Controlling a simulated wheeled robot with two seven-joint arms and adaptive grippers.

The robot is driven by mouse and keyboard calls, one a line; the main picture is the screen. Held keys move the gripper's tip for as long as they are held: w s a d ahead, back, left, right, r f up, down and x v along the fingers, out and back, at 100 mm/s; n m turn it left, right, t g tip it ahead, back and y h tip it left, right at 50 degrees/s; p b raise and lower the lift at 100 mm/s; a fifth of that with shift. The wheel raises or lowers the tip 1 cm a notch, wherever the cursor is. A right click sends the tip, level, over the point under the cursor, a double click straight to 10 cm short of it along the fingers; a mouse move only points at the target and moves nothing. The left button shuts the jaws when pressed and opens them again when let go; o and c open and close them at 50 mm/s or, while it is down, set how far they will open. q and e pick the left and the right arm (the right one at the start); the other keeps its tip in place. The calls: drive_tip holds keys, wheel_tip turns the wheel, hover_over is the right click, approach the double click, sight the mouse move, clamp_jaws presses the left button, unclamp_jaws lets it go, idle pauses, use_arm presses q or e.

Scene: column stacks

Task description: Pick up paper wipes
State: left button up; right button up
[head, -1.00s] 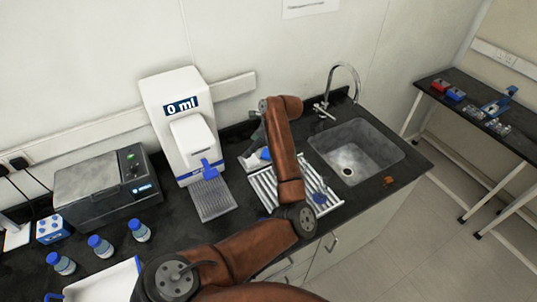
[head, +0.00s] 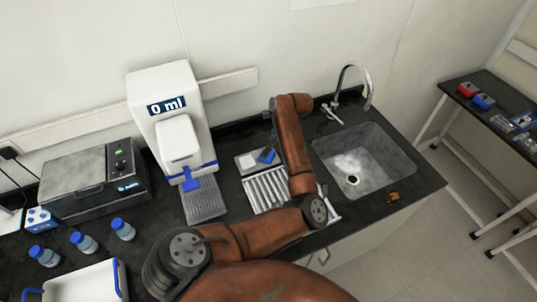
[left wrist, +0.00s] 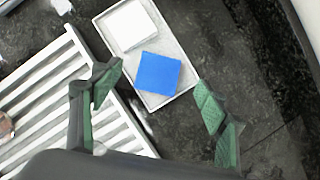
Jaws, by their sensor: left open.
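A small white tray (left wrist: 172,52) holds a flat white square (left wrist: 130,26) and a flat blue square (left wrist: 158,71), side by side. I cannot tell for sure which of them is the paper wipes. In the head view the white square (head: 246,161) and blue square (head: 267,156) lie just left of my left forearm. My left gripper (left wrist: 158,87) is open and empty, with its green-padded fingers spread on either side of the tray's near end, above it. In the head view my arm mostly hides this gripper. My right gripper is not in view.
A white slatted rack (head: 262,192) lies beside the tray. A dispenser reading "0 ml" (head: 165,88) stands left, the sink (head: 365,158) right. A grey heater box (head: 90,182), blue-capped bottles (head: 83,242) and a white handled tray (head: 85,284) are further left.

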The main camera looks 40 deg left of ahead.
use_arm(q)
drive_tip(key=shift+a+f, duration=0.2)
drive_tip(key=shift+f, duration=0.85)
drive_tip(key=p+x, duration=0.1)
drive_tip(key=x, duration=0.2)
drive_tip(key=shift+s+a+f, duration=0.15)
drive_tip(key=shift+a, duration=0.05)
drive_tip(key=shift+f, duration=0.15)
drive_tip(key=c, duration=0.9)
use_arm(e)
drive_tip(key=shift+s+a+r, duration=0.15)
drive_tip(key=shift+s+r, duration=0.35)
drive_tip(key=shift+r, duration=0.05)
use_arm(q)
drive_tip(key=shift+r, duration=0.7)
drive_tip(key=s+d+r+b, duration=0.1)
drive_tip(key=s+d+r, duration=0.1)
drive_tip(key=d+r, duration=0.2)
drive_tip(key=s+d+r, duration=0.3)
drive_tip(key=s+d+r+b, duration=0.1)
drive_tip(key=s+d+r, duration=0.1)
drive_tip(key=d+r, duration=0.2)
drive_tip(key=shift+s+d+r+b, duration=0.3)
drive_tip(key=shift+s+r+b, duration=0.05)
drive_tip(key=shift+s, duration=0.05)
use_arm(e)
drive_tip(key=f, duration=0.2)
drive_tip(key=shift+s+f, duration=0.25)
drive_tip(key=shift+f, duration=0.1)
